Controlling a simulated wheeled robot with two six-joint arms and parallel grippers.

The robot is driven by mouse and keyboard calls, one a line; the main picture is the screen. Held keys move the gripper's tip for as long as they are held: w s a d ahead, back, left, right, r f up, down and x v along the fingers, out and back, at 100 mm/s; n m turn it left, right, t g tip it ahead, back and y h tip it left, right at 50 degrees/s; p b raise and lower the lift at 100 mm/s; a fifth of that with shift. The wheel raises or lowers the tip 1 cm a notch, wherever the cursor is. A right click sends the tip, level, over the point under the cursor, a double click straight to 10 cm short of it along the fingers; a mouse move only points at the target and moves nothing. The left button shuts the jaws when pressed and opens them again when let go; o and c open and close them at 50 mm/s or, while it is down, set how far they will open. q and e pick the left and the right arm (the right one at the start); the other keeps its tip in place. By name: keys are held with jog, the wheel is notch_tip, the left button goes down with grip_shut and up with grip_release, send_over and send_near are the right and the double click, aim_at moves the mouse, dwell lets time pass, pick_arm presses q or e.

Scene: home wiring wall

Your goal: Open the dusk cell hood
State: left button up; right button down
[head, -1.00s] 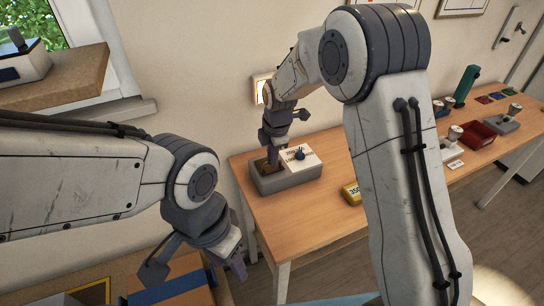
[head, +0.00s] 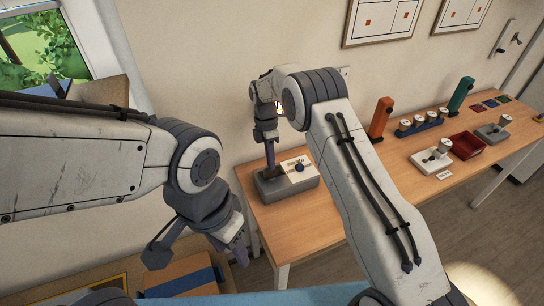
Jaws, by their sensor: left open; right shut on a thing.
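A grey box (head: 294,191) with a white-topped plate (head: 301,172) and a dark knob (head: 300,166) stands at the table's left end. My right gripper (head: 271,167) points down at the left part of this box. It is shut on a small part there, mostly hidden by the fingers. I cannot tell whether that part is the dusk cell hood, and no other hood shows clearly. My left gripper (head: 238,245) is open and empty at lower centre-left, in front of the table and apart from the grey box.
The wooden table (head: 330,208) carries an orange block (head: 381,118), a green block (head: 461,94), a red tray (head: 466,146) and several knobbed devices to the right. Bare tabletop lies right of the grey box.

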jog(key=shift+w+a+r+g, duration=0.1)
jog(key=shift+w+g, duration=0.2)
jog(key=shift+g, duration=0.2)
jog(key=c, duration=0.9)
grip_release()
jog(key=shift+r, duration=0.1)
